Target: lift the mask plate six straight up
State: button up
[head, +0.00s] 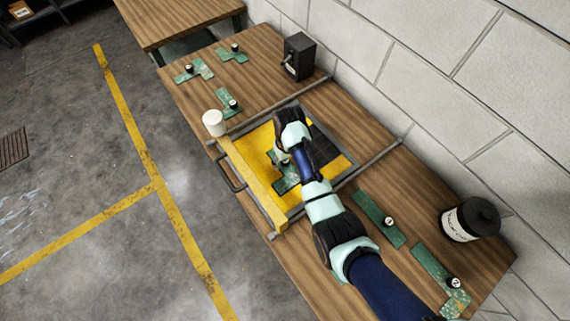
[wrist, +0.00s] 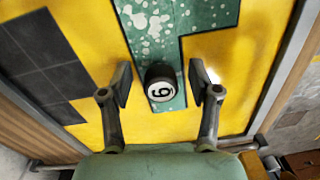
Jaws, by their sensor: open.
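The mask plate six is a green plate with white speckles (wrist: 200,14) and a black knob with a white numbered top (wrist: 160,84). It lies on the yellow panel (wrist: 230,52). In the head view the plate (head: 287,184) shows partly beneath my arm, which hides the rest. My gripper (wrist: 160,94) is open, with one finger on each side of the knob. A gap shows between the knob and each finger, so it is not gripped. In the head view my gripper (head: 283,159) is low over the panel, its fingertips hard to make out.
A yellow bar (head: 250,182) and grey rails frame the panel. Black tiles (head: 328,146) lie on its right part. Other green plates with knobs lie at the upper left (head: 229,104) and lower right (head: 376,217). A white cylinder (head: 213,123), black box (head: 299,58) and black canister (head: 478,214) stand around.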

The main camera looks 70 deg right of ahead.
grip_shut()
jog(key=shift+r, duration=0.2)
notch_tip(320, 180, up, 20)
jog(key=p, duration=1.1)
jog(key=shift+p, duration=0.3)
notch_tip(320, 180, up, 7)
jog(key=p, duration=0.8)
jog(key=shift+f, duration=0.15)
